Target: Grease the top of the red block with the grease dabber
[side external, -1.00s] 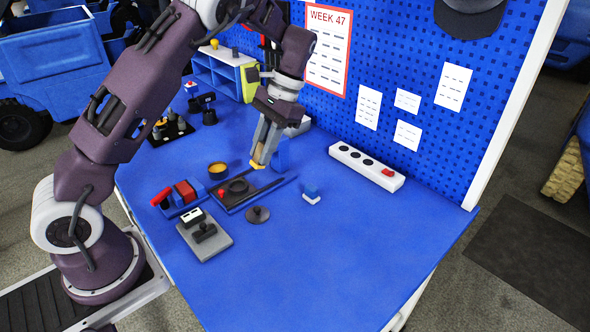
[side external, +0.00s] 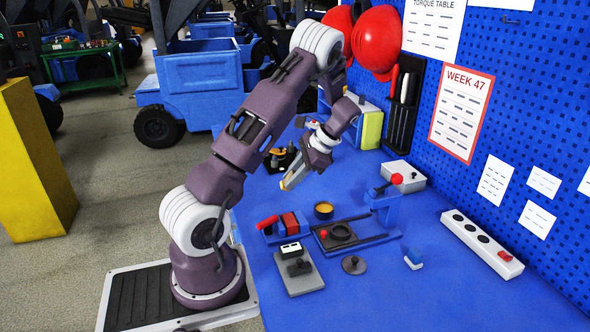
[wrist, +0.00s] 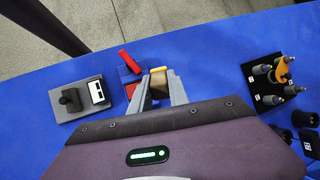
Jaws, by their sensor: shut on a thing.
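The red block (side external: 290,222) sits in a small blue holder (side external: 276,237), beside a red-handled thing (side external: 267,222). The block shows partly in the wrist view (wrist: 131,90), left of my fingers. My gripper (side external: 291,182) is shut on the grease dabber (wrist: 158,82), whose yellowish end shows between the fingertips. It is held in the air, above and behind the red block in the side view, apart from it. A dark round pot with orange-yellow contents (side external: 323,210) stands right of the block. The block's top is too small to judge for grease.
A grey plate with a black-knobbed piece (side external: 299,274) lies in front. A dark track with a ring (side external: 341,234) leads to a blue upright fixture (side external: 384,205). A black tool board (side external: 281,160) stands behind my gripper.

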